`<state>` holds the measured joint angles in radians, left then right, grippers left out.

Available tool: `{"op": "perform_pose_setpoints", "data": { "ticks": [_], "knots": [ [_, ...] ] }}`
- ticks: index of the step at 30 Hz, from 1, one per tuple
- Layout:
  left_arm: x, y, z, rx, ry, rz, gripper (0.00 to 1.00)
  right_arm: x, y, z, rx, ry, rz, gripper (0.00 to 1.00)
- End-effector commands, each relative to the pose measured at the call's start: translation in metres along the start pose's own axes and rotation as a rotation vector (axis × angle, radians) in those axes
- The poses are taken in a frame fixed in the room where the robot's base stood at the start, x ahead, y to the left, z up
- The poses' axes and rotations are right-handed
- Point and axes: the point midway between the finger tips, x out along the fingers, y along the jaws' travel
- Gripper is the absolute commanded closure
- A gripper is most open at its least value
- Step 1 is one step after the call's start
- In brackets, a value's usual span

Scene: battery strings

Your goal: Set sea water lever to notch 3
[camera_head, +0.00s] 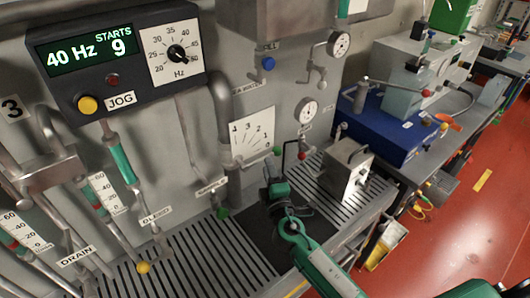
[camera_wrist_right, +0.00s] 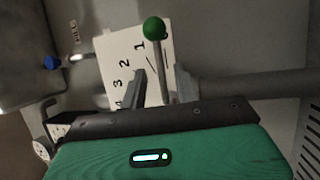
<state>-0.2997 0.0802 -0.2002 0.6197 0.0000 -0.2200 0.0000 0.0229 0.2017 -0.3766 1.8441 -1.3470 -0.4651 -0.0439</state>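A white plate (camera_head: 252,134) marked 4, 3, 2, 1 from left to right is on the grey wall in the head view. A lever with a green ball (camera_head: 277,151) sits at its lower right, on the side of the 1. In the right wrist view the plate (camera_wrist_right: 122,62) is behind the lever's green ball (camera_wrist_right: 154,28). My right gripper (camera_head: 270,172) is just below the lever. In the right wrist view, its two fingers (camera_wrist_right: 161,88) stand apart on either side of the lever's shaft, with gaps showing. My left gripper is out of view.
A dark pipe (camera_head: 222,105) runs down left of the plate. A red-knobbed lever (camera_head: 302,154) and a grey metal box (camera_head: 345,172) are to the right. A blue-knobbed valve (camera_head: 268,63) is above. A slatted grate (camera_head: 215,260) lies below.

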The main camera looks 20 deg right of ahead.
Motion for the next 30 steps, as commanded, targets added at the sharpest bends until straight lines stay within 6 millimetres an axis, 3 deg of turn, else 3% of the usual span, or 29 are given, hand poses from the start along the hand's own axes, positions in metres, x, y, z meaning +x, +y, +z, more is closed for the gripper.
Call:
{"op": "perform_pose_setpoints", "data": {
  "ticks": [3,9,20,21,26,30],
  "knots": [
    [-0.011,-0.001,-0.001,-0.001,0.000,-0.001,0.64,0.022,0.003,0.000,-0.001,0.000,0.000,0.69],
    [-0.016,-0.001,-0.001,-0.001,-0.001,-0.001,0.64,0.042,0.001,0.000,-0.001,-0.001,-0.001,0.69],
    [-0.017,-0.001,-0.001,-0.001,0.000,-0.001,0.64,0.047,-0.001,0.000,0.001,-0.001,-0.001,0.69],
    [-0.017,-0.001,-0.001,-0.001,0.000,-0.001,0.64,0.047,-0.001,0.000,0.001,-0.001,-0.001,0.71],
    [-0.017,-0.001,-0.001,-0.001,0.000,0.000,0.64,0.047,-0.001,0.000,0.001,-0.001,-0.001,1.00],
    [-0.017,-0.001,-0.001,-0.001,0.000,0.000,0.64,0.047,-0.001,0.000,0.001,-0.001,-0.001,1.00]
  ]
}}
